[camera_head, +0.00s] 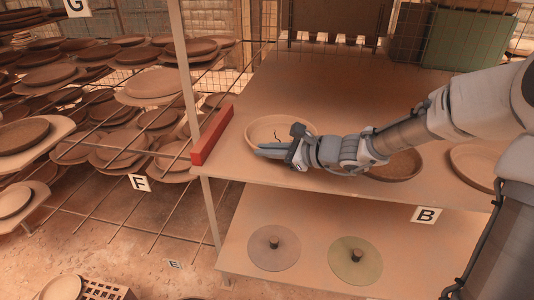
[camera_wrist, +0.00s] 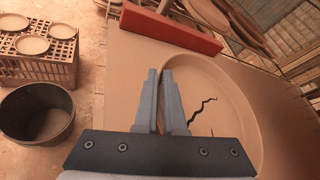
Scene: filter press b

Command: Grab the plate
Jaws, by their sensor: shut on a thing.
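A pale clay plate (camera_head: 281,126) with a raised rim stands on the upper table shelf, near its left end. In the wrist view the plate (camera_wrist: 222,98) shows a dark, jagged crack across its inner floor. My gripper (camera_head: 268,150) reaches in from the right at the plate's near side. In the wrist view my gripper (camera_wrist: 160,78) is shut on the plate's rim, one finger on each side of it. The fingers hide part of the rim. I cannot tell whether the plate is clear of the shelf.
A red block (camera_head: 212,135) lies just left of the plate. A brown dish (camera_head: 398,166) and another plate (camera_head: 474,163) stand to the right. Two discs (camera_head: 274,248) (camera_head: 355,260) lie on the lower shelf. Racks of plates fill the left. The shelf behind is clear.

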